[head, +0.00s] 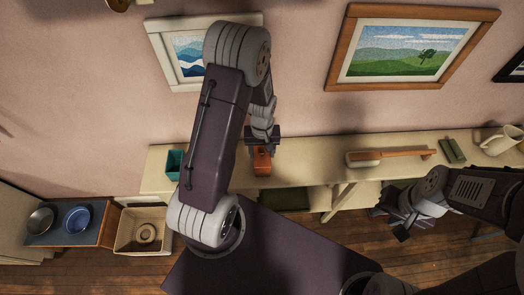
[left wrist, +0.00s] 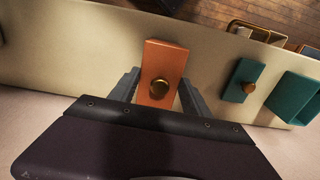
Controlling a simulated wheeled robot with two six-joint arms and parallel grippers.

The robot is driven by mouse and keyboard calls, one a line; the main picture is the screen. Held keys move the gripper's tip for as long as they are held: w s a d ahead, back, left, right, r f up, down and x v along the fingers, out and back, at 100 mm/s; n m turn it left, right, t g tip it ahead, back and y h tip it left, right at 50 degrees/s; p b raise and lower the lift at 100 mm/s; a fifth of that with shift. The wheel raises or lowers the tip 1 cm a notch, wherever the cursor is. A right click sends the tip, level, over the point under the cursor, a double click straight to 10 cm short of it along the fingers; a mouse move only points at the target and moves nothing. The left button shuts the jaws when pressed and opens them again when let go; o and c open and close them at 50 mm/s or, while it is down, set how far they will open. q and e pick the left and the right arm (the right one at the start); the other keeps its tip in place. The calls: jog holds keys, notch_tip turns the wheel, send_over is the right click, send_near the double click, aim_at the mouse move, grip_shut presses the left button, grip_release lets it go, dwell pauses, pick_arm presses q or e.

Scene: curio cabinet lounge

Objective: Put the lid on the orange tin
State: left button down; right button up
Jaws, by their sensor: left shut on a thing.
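An orange lid (left wrist: 165,62) with a round brass knob (left wrist: 159,88) lies between the fingers of my left gripper (left wrist: 158,92) in the left wrist view. The gripper is shut on it. In the head view my left gripper (head: 262,143) reaches down over the shelf, at the orange piece (head: 262,164). I cannot tell the orange tin apart from the lid, nor whether the lid sits on it; the gripper and lid hide what is beneath. My right gripper (head: 390,224) is open and empty, low at the right, in front of the shelf.
A teal open tin (left wrist: 298,97) and a teal lid with a knob (left wrist: 243,82) stand beside the orange piece.

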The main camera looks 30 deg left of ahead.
aim_at(262, 151)
pick_arm(q)
jog(key=shift+c, duration=2.1)
grip_release()
jog(key=shift+r, duration=0.1)
notch_tip(262, 151, up, 9)
jog(key=shift+d, duration=0.1)
jog(key=s+d+r+m+t, duration=0.1)
jog(key=s+d+m, duration=0.3)
jog(key=s, duration=0.4)
jog(key=shift+d+r+m, duration=0.35)
jog(key=shift+r+m, duration=0.55)
